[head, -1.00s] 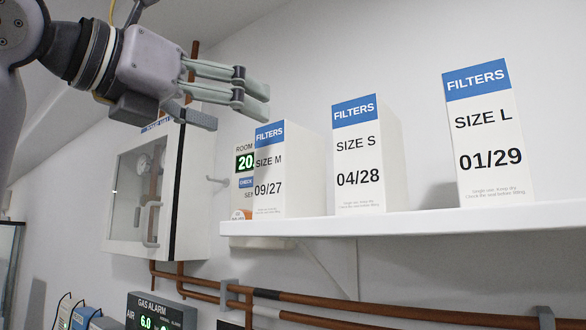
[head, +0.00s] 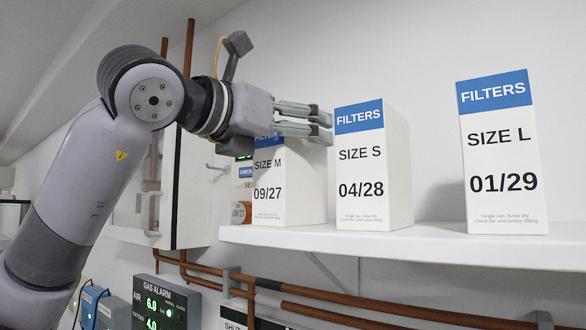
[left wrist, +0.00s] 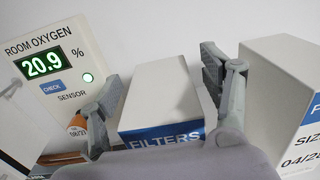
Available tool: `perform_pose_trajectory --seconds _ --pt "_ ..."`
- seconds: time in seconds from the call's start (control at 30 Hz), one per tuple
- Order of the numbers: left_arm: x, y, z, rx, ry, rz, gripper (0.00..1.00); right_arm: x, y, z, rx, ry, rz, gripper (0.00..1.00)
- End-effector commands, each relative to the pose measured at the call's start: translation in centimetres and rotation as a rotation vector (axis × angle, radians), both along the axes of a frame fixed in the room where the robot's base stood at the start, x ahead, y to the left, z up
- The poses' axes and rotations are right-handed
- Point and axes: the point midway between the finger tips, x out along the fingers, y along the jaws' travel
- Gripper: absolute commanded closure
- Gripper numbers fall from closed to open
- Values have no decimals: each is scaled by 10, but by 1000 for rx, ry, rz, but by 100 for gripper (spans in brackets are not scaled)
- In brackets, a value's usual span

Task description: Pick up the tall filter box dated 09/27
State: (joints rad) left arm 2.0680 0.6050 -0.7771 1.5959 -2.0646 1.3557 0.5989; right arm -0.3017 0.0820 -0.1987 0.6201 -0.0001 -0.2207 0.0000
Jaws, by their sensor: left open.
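The filter box dated 09/27 (head: 283,192), marked SIZE M, is white with a blue band and stands upright at the left end of the shelf. My left gripper (head: 325,126) is open and hides part of its top in the head view. In the left wrist view the box top (left wrist: 162,92) lies between the two spread fingers of my left gripper (left wrist: 158,95), one on each side. I cannot tell whether they touch it. The 04/28 SIZE S box (head: 370,165) and the 01/29 SIZE L box (head: 502,150) stand to the right. My right gripper is not in view.
The white shelf (head: 430,248) holds the boxes. A room oxygen sensor (left wrist: 45,62) is left of the 09/27 box, and the 04/28 box (left wrist: 285,85) is close on the right. A wall cabinet (head: 187,190) and copper pipes (head: 330,312) are nearby.

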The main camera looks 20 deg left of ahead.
Motion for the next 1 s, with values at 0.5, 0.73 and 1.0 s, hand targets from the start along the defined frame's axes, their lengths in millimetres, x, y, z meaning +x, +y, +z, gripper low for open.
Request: perform_pose_trajectory --seconds 0.5,0.73,1.0 --pt "-1 0 0 0 0 0 53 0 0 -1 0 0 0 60" --pt "-1 0 0 0 0 0 68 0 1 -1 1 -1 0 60" --pt "-1 0 0 0 -1 0 86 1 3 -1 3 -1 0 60"
